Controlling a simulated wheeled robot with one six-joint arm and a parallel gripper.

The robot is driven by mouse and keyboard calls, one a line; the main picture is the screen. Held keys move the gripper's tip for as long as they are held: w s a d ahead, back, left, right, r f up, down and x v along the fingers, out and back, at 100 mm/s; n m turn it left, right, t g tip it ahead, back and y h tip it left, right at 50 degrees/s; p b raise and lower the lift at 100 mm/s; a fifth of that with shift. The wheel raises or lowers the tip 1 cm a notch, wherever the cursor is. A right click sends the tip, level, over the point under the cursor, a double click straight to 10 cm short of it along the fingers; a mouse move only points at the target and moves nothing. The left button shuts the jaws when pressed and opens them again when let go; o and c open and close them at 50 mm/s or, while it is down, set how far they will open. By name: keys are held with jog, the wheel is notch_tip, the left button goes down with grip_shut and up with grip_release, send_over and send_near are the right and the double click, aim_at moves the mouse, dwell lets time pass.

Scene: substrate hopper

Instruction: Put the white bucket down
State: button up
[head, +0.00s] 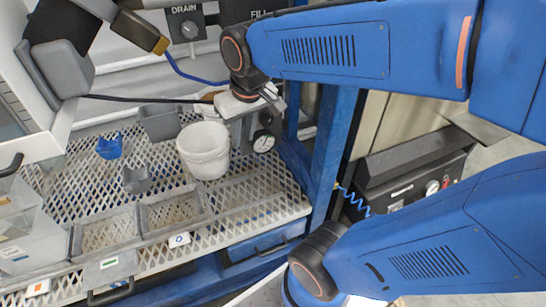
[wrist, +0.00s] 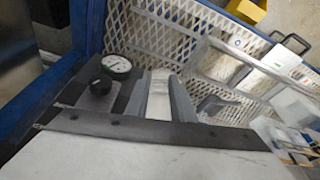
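The white bucket (head: 203,151) is upright over the mesh shelf in the head view. I cannot tell whether its base touches the mesh. My gripper (wrist: 161,86) shows in the wrist view as two dark grey fingers with a white part of the bucket (wrist: 160,98) filling the gap between them. It looks shut on the bucket. In the head view my wrist end is just behind and right of the bucket's rim, and the fingertips are hidden.
The mesh shelf (head: 240,190) has a bare patch right of the bucket. A pressure gauge (head: 263,142) stands close on the right. A grey tub (head: 159,122), a small grey scoop (head: 136,179), a blue scoop (head: 109,146) and grey trays (head: 108,230) lie to the left.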

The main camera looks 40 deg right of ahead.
jog(key=s+d+f+t, duration=0.1)
jog(key=s+d+f, duration=0.1)
jog(key=s, duration=0.7)
jog(key=shift+s+d+t, duration=0.2)
jog(key=shift+s+t, duration=0.1)
jog(key=shift+s, duration=0.1)
